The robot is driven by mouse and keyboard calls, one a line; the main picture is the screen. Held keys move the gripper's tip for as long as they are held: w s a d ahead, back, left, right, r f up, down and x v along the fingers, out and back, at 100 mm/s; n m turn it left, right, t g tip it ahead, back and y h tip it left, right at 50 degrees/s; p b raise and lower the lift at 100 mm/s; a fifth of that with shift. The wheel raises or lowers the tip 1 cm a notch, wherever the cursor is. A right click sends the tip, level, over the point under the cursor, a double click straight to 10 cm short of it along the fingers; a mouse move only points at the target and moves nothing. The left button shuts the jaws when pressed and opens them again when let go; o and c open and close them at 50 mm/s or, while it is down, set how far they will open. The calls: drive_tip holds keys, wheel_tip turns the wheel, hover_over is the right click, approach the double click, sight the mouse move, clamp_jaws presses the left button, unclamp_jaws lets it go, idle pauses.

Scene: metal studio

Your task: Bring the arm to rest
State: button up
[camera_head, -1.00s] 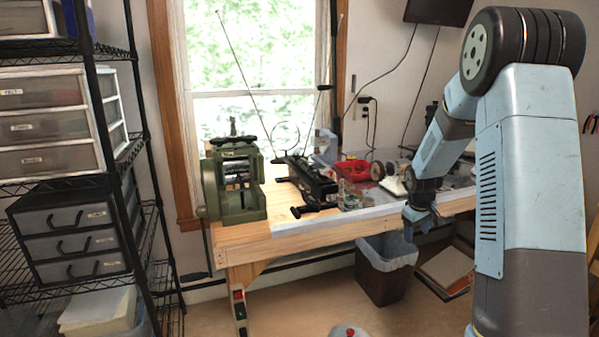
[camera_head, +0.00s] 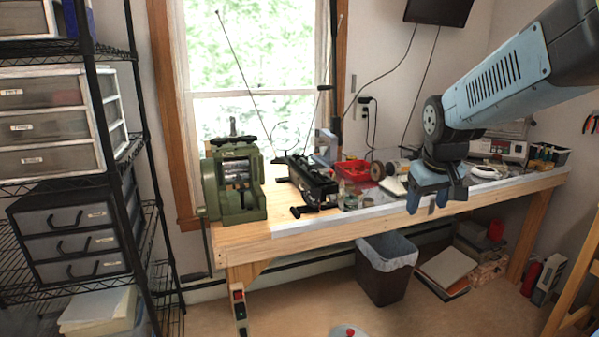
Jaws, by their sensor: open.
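My arm (camera_head: 505,80) comes in from the upper right of the head view and slants down to the left, with its elbow out of the frame. My gripper (camera_head: 422,207) hangs from the wrist at right of centre, pointing down in front of the front edge of the wooden workbench (camera_head: 300,233). Its two fingers are apart, with nothing between them. I cannot tell the exact gap between the gripper and the bench edge.
A green rolling machine (camera_head: 236,185) and a black tool (camera_head: 312,180) stand on the bench. A lined trash bin (camera_head: 385,268) stands on the floor below my gripper. A black wire shelf (camera_head: 140,150) with drawers is at left. A red and white object (camera_head: 347,332) shows at the bottom edge.

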drive_tip(key=s+a+r, duration=0.1)
drive_tip(key=s+a, duration=0.1)
drive_tip(key=s, duration=0.6)
drive_tip(key=s+a+r+m+t+y, duration=0.1)
drive_tip(key=s+a, duration=0.1)
drive_tip(key=s, duration=0.6)
drive_tip(key=shift+r+m, duration=0.25)
drive_tip(key=shift+m, duration=0.05)
drive_tip(key=shift+c, duration=0.5)
